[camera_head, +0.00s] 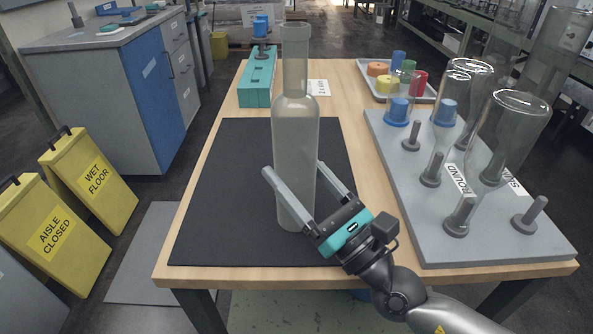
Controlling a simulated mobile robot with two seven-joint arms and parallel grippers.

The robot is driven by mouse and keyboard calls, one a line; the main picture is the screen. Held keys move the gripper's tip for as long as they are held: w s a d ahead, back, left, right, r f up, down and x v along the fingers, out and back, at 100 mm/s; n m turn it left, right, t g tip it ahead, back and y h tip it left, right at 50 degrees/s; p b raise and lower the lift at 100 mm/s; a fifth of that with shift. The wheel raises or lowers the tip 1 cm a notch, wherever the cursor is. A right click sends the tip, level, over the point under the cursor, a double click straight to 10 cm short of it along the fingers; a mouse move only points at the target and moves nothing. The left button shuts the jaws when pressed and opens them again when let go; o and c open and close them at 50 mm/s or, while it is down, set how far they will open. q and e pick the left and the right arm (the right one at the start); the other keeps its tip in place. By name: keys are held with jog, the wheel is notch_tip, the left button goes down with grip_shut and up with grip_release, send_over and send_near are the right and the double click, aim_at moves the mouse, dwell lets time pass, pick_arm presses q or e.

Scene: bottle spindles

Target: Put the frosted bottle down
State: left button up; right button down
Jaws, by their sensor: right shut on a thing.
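The frosted bottle (296,135) is tall, pale and translucent, with a long neck. It is upright over the black mat (225,190) on the wooden table. My right gripper (295,169) comes from the lower right and is shut on the bottle's lower body, one finger on each side. I cannot tell whether the bottle's base touches the mat. My left gripper is not in view.
At right, a grey spindle board (408,205) carries upright pegs and clear upturned bottles (505,130). A tray (366,72) of coloured pieces and a teal block (257,85) stand farther back. The mat around the bottle is bare.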

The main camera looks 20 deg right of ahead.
grip_release()
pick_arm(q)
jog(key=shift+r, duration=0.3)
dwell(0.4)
pick_arm(e)
jog(key=shift+s+d+f, duration=0.1)
jog(key=shift+s+f, duration=0.05)
jog(key=shift+s, duration=0.15)
jog(key=v, duration=0.2)
jog(key=b+v, duration=0.1)
jog(key=v, duration=0.2)
jog(key=shift+s+d, duration=0.15)
jog(key=shift+s, duration=0.15)
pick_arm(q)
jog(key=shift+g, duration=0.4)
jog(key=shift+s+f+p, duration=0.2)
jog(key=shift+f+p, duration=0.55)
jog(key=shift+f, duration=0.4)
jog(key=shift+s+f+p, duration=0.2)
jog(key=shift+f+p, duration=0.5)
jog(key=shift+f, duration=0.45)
pick_arm(e)
jog(key=s+d, duration=0.4)
jog(key=s, duration=0.5)
jog(key=shift+s+d+r, duration=0.25)
jog(key=shift+s+d, duration=0.15)
